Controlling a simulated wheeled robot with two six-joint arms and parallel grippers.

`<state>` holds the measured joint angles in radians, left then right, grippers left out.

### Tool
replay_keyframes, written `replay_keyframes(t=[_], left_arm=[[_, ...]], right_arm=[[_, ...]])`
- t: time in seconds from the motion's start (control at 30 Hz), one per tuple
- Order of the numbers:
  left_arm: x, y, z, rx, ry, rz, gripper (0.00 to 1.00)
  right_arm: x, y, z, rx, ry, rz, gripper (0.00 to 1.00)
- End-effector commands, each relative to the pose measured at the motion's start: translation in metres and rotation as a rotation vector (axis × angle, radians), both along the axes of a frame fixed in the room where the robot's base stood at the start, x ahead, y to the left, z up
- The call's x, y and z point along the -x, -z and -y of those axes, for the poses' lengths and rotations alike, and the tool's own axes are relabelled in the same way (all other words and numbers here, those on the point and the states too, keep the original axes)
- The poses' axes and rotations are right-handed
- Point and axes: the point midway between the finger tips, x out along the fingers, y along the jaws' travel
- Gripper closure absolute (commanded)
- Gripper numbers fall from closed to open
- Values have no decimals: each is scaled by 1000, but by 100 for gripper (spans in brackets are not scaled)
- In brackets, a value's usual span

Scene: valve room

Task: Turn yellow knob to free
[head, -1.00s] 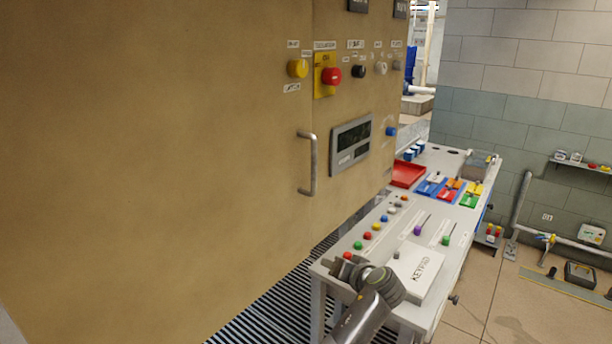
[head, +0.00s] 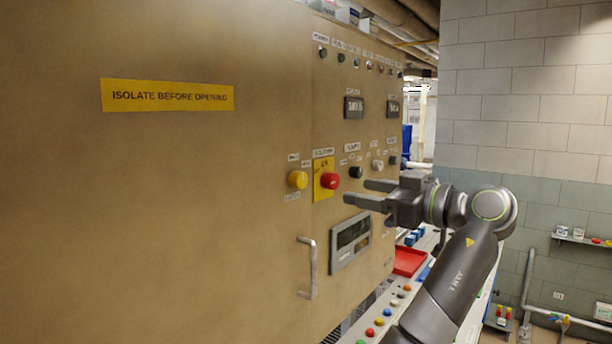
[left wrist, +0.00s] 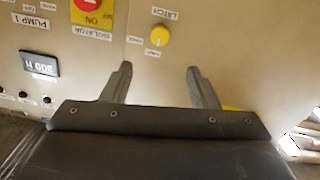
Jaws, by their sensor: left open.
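The yellow knob (head: 297,180) sits on the tan cabinet front, with small white labels above and below it. In the left wrist view the yellow knob (left wrist: 159,36) shows beyond the fingertips, roughly between them across the picture, beside a "LATCH" label (left wrist: 165,13). A short pale mark shows on its face. My left gripper (head: 357,192) is open and empty, raised before the panel to the right of the knob. Its two fingers (left wrist: 160,75) show spread apart in the left wrist view, clear of the knob. My right gripper is in neither view.
A red isolator button (head: 330,181) on a yellow plate is just right of the knob. Black (head: 356,172) and pale knobs follow. A door handle (head: 308,267) and a grey display (head: 350,242) sit below. A bench with a red tray (head: 408,261) stands at lower right.

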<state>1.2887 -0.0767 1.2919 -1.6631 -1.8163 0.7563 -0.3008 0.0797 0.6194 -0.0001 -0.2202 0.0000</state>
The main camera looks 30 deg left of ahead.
Motion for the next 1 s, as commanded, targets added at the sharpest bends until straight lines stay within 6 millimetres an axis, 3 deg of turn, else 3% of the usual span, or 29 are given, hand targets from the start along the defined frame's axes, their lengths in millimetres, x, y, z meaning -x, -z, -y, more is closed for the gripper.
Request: replay_keyframes(t=[0.03,0.2,0.53,0.73,1.0], left_arm=[[-1,-5,-13,-1,-4,-2,46],[-5,-6,-50,-2,-3,-3,46],[-12,-5,-114,-2,-2,-5,46],[-14,-3,-136,-3,1,-4,46],[-15,0,-143,-1,3,-2,46]], right_arm=[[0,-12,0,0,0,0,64],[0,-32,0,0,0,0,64],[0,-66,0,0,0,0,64],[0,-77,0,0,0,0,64],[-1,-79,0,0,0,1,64]])
